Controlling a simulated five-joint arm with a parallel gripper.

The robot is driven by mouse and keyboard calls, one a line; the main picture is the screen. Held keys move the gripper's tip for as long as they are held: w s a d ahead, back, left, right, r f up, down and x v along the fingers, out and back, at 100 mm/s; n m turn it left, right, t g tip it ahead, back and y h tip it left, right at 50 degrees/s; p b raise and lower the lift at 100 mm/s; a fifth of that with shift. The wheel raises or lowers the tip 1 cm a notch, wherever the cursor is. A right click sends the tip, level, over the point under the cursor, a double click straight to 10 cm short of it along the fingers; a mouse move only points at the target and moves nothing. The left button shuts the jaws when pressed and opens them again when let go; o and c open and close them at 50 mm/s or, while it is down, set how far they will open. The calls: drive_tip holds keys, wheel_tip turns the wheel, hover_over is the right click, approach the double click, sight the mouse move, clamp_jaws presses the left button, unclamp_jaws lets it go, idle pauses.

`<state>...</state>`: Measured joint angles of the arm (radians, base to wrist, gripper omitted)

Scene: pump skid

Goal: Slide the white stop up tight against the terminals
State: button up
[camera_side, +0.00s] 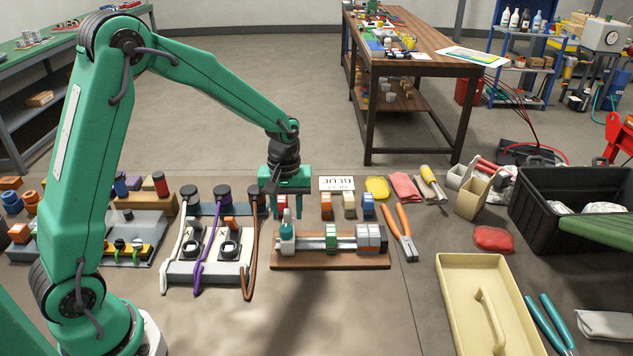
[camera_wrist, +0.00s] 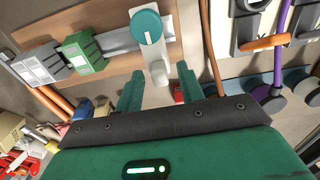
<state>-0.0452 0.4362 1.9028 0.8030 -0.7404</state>
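A rail (camera_side: 312,243) on a wooden board (camera_side: 330,262) carries a white stop with a teal round top (camera_side: 287,236) near its left end. A gap of bare rail separates the stop from the green block. In the wrist view the stop (camera_wrist: 150,38), green block (camera_wrist: 82,52) and pale terminals (camera_wrist: 38,65) line the rail. My gripper (camera_side: 284,203) is open and empty, above and behind the stop. Its two fingers (camera_wrist: 160,80) are apart, with the stop beyond them.
Small coloured blocks (camera_side: 349,205) and a sign (camera_side: 337,184) stand behind the board. Orange pliers (camera_side: 404,232) lie at its right. A fixture with white, purple and brown cables (camera_side: 208,268) stands close at its left. A cream tray (camera_side: 452,300) lies front right.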

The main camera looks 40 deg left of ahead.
clamp_jaws()
drive_tip(key=shift+w+d+r, duration=0.1)
drive_tip(key=shift+w+d, duration=4.05)
drive_tip(key=shift+w, duration=0.1)
drive_tip(key=shift+c, duration=1.1)
unclamp_jaws()
drive_tip(key=shift+o, duration=1.1)
drive_tip(key=shift+s, duration=0.1)
